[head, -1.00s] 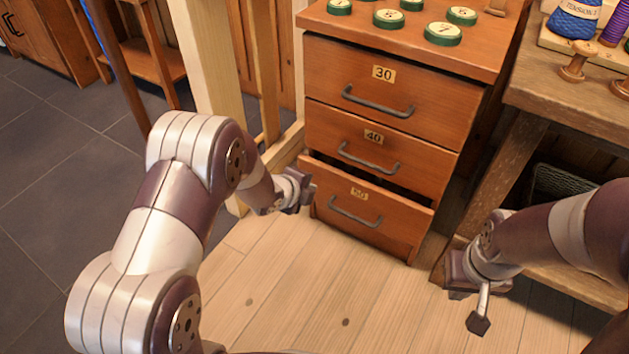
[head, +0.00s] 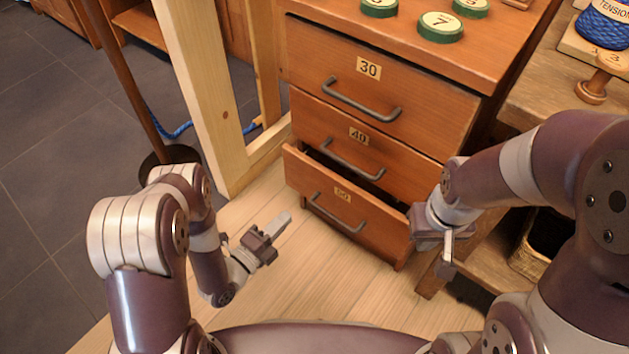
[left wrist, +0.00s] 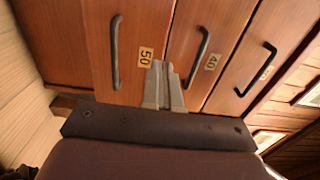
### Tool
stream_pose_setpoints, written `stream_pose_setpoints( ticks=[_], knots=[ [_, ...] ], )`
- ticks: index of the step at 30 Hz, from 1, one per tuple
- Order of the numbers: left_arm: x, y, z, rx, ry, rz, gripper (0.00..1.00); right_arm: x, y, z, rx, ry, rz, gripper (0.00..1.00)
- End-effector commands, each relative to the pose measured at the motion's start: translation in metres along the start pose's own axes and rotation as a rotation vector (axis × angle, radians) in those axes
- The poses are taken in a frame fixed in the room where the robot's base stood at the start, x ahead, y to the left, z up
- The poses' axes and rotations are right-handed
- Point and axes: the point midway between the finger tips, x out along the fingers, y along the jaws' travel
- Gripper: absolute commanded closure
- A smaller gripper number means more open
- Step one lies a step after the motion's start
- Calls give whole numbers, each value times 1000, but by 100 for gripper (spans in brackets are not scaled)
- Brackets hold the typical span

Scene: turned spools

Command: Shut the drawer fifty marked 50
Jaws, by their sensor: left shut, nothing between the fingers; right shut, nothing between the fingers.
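The drawer marked 50 (head: 316,200) is the lowest in the wooden cabinet. It stands partly pulled out, with a dark gap along its top edge. Its grey bar handle (head: 336,214) is bare. The drawer front also shows in the left wrist view (left wrist: 85,50), with its 50 label (left wrist: 146,56). My left gripper (head: 283,222) is shut and empty, in front of and to the left of the drawer, apart from it in the head view. My right gripper (head: 446,268) is shut and empty, pointing down by the drawer's right end; I cannot tell whether it touches.
The drawers marked 40 (head: 350,133) and 30 (head: 380,85) above look closed. A wooden post (head: 207,90) stands left of the cabinet. A workbench (head: 535,105) with spools is at the right, a basket (head: 545,240) below it. Floor before the cabinet is clear.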

Motion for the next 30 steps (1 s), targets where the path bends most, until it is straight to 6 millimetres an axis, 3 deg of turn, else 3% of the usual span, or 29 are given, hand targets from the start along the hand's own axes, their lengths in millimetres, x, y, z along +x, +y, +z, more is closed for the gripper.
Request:
stream_pose_setpoints(
  ticks=[12,18,23,30],
  knots=[
    [86,6,-1,0,5,-1,100,41,0,5,0,0,0,100],
    [119,5,-1,-1,2,-1,100,58,0,7,0,0,0,100],
    [132,2,-1,-2,2,1,100,63,0,7,0,0,0,100],
    [134,1,0,-3,1,3,100,62,0,7,0,0,0,100]
  ],
)
